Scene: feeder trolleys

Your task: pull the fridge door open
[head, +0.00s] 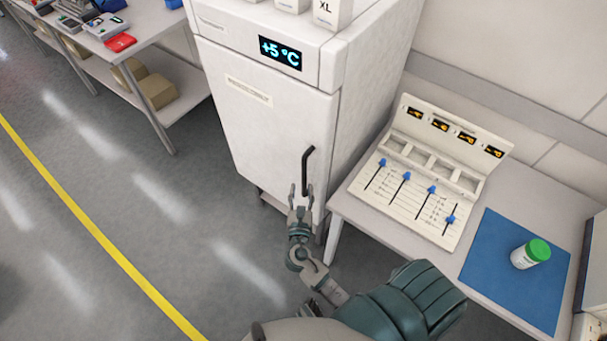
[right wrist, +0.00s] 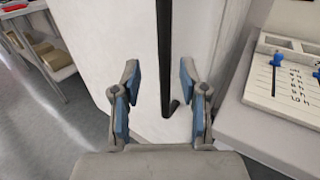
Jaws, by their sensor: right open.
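The white fridge (head: 267,150) stands in the middle of the head view with its door closed. A display (head: 281,53) on its top panel reads +5 °C. The black vertical door handle (head: 307,170) is at the door's right side. My right gripper (head: 301,190) is open just in front of the lower part of the handle. In the right wrist view the handle (right wrist: 164,60) runs down between the two open fingers (right wrist: 163,103), beyond their tips or level with them; I cannot tell which. Neither finger visibly touches it. My left gripper is not in view.
A table (head: 350,212) on the right holds a slider panel (head: 415,190), a blue mat (head: 490,270) and a green-lidded jar (head: 530,253). A workbench (head: 150,25) with boxes below stands at the left. The floor (head: 130,200) before the fridge is clear.

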